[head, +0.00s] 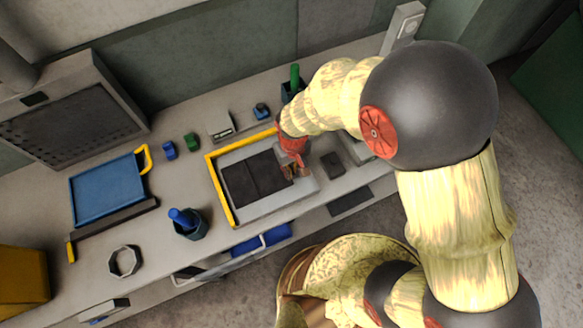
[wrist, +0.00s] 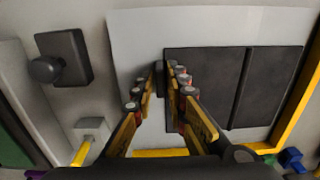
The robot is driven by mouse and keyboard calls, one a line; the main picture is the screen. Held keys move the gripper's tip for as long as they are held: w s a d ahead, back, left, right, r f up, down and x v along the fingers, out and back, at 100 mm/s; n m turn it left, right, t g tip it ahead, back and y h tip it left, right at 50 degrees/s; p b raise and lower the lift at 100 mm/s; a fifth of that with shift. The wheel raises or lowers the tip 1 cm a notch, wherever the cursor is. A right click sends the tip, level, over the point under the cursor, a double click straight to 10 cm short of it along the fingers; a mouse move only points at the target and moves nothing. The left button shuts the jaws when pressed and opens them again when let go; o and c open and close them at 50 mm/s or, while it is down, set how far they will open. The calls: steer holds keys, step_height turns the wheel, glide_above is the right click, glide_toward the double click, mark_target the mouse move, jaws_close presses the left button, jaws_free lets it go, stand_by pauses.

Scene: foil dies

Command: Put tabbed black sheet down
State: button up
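Two dark panels lie side by side over the pale plate (head: 296,206) with a yellow L-shaped edge (head: 219,192). The panel nearer my gripper appears to be the tabbed black sheet (head: 270,172); it also shows in the wrist view (wrist: 212,75). The other dark panel (wrist: 270,88) is beside it, with a thin dark seam between them. My gripper (wrist: 166,70) is at the sheet's near edge, its fingertips close together around a small dark piece that looks like the tab. The fingers hide part of that edge. I cannot tell whether the sheet touches the plate.
A dark block with a round knob (wrist: 63,60) stands beside the plate. A blue tray (head: 108,190), a dark cup with a blue handle (head: 188,223), a blue piece (head: 169,150), a green piece (head: 192,141) and a hexagonal ring (head: 124,261) are on the bench. Bench between cup and ring is clear.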

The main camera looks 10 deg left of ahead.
steer(key=shift+o, duration=1)
steer(key=w+d+r+m+t+p, duration=0.1)
steer(key=d+r, duration=0.1)
steer(key=r, duration=0.8)
steer(key=w+d+r+p, duration=0.1)
steer(key=d+r, duration=0.2)
steer(key=r, duration=0.7)
steer(key=s+d+r+m+t, duration=0.2)
steer(key=s+d+r, duration=0.2)
steer(key=d+r, duration=0.4)
steer(key=s+d+r+m+t, duration=0.2)
steer(key=s+d+r, duration=0.3)
steer(key=d+r, duration=0.3)
steer(key=shift+d+r+m+t, duration=0.3)
steer(key=shift+d+m, duration=0.4)
steer(key=shift+d, duration=0.5)
steer(key=shift+s, duration=0.1)
